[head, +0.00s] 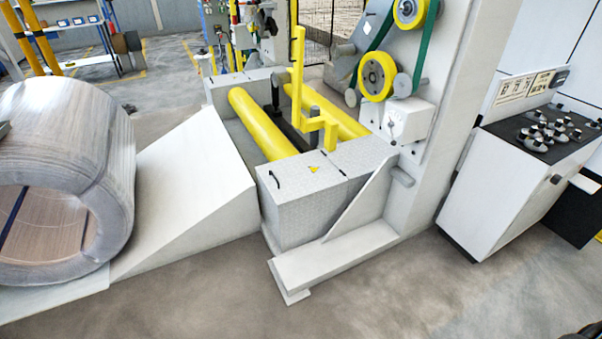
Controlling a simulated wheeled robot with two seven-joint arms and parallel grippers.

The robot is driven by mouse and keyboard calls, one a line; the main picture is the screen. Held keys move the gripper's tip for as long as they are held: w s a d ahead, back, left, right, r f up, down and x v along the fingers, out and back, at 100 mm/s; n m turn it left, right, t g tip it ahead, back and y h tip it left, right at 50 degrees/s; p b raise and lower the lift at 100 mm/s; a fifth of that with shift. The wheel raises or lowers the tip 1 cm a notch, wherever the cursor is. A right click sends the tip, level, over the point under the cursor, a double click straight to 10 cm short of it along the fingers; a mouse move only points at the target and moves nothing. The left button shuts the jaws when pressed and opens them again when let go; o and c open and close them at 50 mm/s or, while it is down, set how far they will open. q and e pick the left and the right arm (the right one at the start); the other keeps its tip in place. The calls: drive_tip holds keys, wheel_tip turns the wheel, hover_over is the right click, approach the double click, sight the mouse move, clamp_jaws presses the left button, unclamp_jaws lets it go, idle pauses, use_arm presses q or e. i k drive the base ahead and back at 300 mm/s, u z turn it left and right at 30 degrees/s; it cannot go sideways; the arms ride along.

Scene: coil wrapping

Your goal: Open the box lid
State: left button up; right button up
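A grey box (297,212) with patterned metal sides stands at the front of the wrapping machine in the head view. Its flat top, which looks like a lid (296,178), lies closed. I cannot recognise either of my grippers in this view.
A large wrapped coil (118,165) lies at the left beside a white ramp (195,175). Yellow rollers (262,125) and a yellow bracket (298,75) are behind the box. A control console (500,190) stands at the right. The floor (200,295) in front is clear.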

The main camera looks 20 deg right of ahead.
sight(290, 179)
drive_tip(key=z, duration=0.3)
drive_tip(key=i, duration=0.7)
drive_tip(key=z, duration=0.6)
drive_tip(key=i, duration=1.05)
